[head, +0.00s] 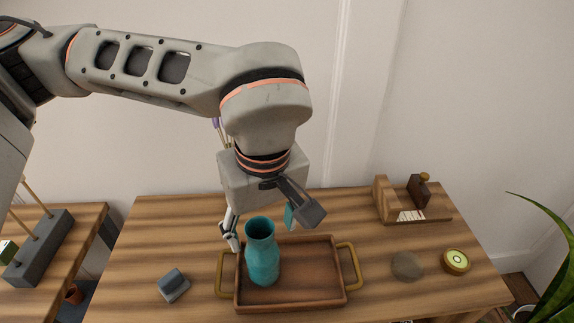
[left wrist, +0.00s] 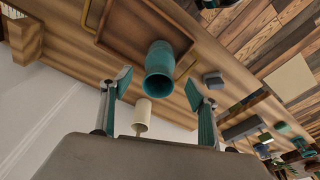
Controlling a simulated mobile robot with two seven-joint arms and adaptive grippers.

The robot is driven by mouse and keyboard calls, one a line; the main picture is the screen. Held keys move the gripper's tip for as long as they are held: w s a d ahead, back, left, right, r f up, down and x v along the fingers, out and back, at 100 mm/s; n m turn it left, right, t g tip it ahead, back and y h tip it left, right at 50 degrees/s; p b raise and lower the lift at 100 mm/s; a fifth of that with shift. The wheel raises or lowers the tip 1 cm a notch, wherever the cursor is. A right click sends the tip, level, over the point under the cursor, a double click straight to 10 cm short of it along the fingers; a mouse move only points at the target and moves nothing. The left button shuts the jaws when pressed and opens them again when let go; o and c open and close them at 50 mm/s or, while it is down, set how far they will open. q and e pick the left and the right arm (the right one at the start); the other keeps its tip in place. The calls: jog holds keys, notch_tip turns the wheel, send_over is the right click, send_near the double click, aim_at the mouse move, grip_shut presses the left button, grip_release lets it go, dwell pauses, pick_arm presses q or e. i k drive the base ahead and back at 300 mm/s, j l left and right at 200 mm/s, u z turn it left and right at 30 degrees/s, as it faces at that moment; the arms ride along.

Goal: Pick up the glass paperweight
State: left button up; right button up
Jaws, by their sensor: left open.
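A rounded, grey-brown, dome-like lump (head: 407,265) sits on the plank table, right of the tray. It is the likeliest glass paperweight, but I cannot tell its material for sure. My left gripper (head: 262,222) is open and empty, pointing down above the back left of the tray, beside and behind a teal vase (head: 262,258). It is well to the left of the lump. In the left wrist view my left gripper (left wrist: 158,88) has its fingers spread, with the vase (left wrist: 160,66) showing beyond and between them. The lump is not recognisable there.
The vase stands upright in a brown tray (head: 318,292) with brass handles. A round green-and-wood item (head: 456,261) lies right of the lump. A wooden stand (head: 417,215) is behind. A grey block (head: 173,285) is at left. A beige cup (left wrist: 143,112) shows in the wrist view.

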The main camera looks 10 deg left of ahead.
aim_at(407, 267)
jog(key=k, duration=1)
